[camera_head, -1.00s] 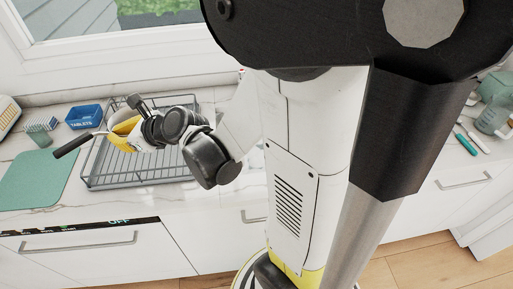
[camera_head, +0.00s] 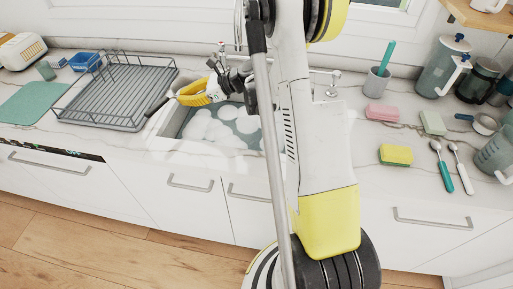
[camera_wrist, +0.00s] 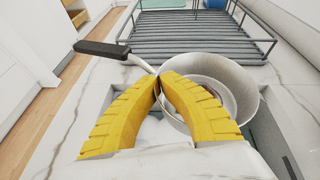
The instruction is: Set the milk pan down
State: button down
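The milk pan is a pale metal pan (camera_wrist: 232,72) with a dark handle, seen in the wrist view just beyond my fingers. Its black handle (camera_wrist: 103,49) points to the left there. My gripper (camera_wrist: 165,84) has its yellow fingers closed together at the near side of the pan, where the handle meets the wall. In the head view, my gripper (camera_head: 190,99) is over the left part of the foamy sink (camera_head: 217,128), and the dark handle (camera_head: 157,107) sticks out left. Most of the pan body is hidden there.
An empty grey dish rack (camera_head: 118,92) stands left of the sink, with a green mat (camera_head: 30,103) beyond it.

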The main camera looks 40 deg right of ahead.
jog(key=s+d+f+n+g+y+b, duration=0.2)
jog(key=d+f+n+g+b, duration=0.1)
jog(key=d+f, duration=0.7)
jog(key=b, duration=0.3)
send_over(219, 138)
jog(key=shift+n+y, duration=0.3)
notch_tip(219, 138, down, 8)
jog(key=shift+d+r, duration=0.1)
jog(key=shift+d, duration=0.05)
jog(key=shift+f+b, duration=0.65)
jog(key=shift+f, duration=1.2)
jog(key=shift+f, duration=0.15)
jog(key=c, duration=1.6)
grip_release()
